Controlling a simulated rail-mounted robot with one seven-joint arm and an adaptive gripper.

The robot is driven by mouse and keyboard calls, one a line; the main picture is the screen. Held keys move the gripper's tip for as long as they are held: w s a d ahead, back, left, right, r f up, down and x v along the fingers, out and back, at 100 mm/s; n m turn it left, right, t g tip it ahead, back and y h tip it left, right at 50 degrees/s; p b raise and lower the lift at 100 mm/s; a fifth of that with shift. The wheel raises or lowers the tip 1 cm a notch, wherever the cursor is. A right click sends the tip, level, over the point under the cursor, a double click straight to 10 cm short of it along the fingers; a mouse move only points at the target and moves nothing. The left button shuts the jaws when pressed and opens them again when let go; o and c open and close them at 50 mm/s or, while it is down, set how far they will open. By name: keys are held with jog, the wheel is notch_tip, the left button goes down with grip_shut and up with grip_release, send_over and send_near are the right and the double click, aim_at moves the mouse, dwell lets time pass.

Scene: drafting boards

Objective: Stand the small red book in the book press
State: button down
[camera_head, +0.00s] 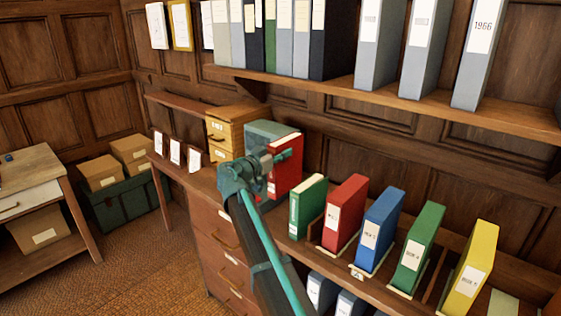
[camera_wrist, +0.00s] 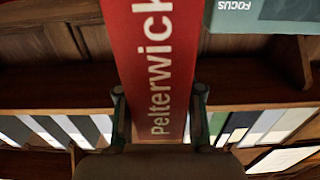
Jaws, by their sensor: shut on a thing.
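A red book (camera_head: 289,171) with pale page edges stands upright at the back of the wooden counter, in front of a grey-teal block. In the wrist view the red book (camera_wrist: 163,60), lettered "Pelterwick", lies between the two fingers of my gripper (camera_wrist: 159,95). My gripper (camera_head: 277,158) is shut on it. In the head view my gripper and arm cover part of the book, and I cannot tell whether its base touches the counter. A second red volume (camera_head: 343,213) with a white label stands farther right. I cannot clearly pick out the book press.
Green, blue (camera_head: 380,230) and yellow (camera_head: 475,268) volumes stand in a row along the counter to the right, with narrow gaps. A wooden drawer box (camera_head: 228,133) is behind to the left. A shelf of binders (camera_head: 400,103) overhangs the counter. A teal "FOCUS" cover (camera_wrist: 265,14) is near the book.

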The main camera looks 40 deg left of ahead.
jog(key=shift+r+b, duration=1)
jog(key=shift+r, duration=5.1)
